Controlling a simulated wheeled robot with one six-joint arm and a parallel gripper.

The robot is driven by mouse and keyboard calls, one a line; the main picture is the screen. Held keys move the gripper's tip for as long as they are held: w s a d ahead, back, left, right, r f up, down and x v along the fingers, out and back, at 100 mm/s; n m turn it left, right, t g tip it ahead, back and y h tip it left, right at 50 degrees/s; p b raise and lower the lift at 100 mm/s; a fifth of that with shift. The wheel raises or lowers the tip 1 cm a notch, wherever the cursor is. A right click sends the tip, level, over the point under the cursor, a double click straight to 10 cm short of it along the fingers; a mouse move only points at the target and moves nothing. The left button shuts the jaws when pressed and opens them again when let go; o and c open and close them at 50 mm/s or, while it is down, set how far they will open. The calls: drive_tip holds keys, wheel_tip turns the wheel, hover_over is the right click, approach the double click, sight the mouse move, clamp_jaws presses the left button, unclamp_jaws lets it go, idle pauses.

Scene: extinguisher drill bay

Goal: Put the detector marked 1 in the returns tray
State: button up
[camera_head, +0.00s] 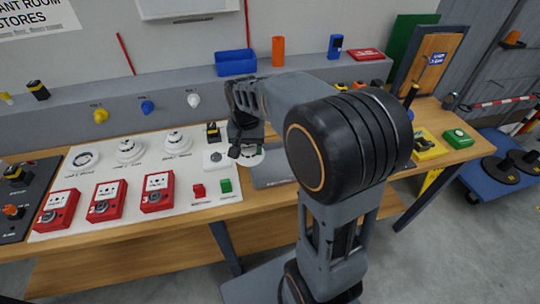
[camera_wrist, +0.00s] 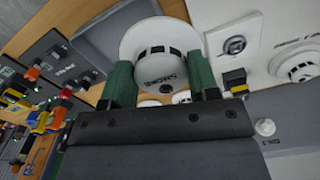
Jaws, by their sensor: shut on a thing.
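My gripper (camera_head: 246,148) is above the bench, near the right edge of the white board (camera_head: 105,218). In the wrist view its green fingers (camera_wrist: 160,82) are shut on a round white detector (camera_wrist: 160,40). The detector has dark slots around its side and small lettering; I cannot read a 1 on it. Part of it shows under my gripper in the head view (camera_head: 252,160). A flat grey tray-like piece (camera_head: 272,178) lies just right of the board, partly hidden by my arm; I cannot read a label on it.
More white detectors (camera_head: 129,151) (camera_head: 177,143) stand on the board behind red call points (camera_head: 106,200). A square white plate (camera_head: 213,158) is left of my gripper. A blue bin (camera_head: 235,62) is on the shelf behind. A yellow item (camera_head: 428,145) is at right.

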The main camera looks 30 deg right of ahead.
drive_tip(key=d, duration=0.1)
drive_tip(key=d+f, duration=0.1)
drive_tip(key=d, duration=0.1)
drive_tip(key=w+d+f, duration=0.1)
drive_tip(key=shift+d+p, duration=0.3)
drive_tip(key=shift+p, duration=0.1)
drive_tip(key=d+f, duration=0.2)
drive_tip(key=f, duration=0.1)
drive_tip(key=w+d+f, duration=0.1)
drive_tip(key=f, duration=0.1)
drive_tip(key=shift+d, duration=0.3)
drive_tip(key=f, duration=0.1)
drive_tip(key=f+p, duration=0.1)
drive_tip(key=shift+w+d+f, duration=0.1)
drive_tip(key=shift+d+f, duration=0.3)
drive_tip(key=shift+f, duration=0.55)
drive_tip(key=shift+f, duration=0.1)
drive_tip(key=o, duration=1)
drive_tip(key=shift+c, duration=0.2)
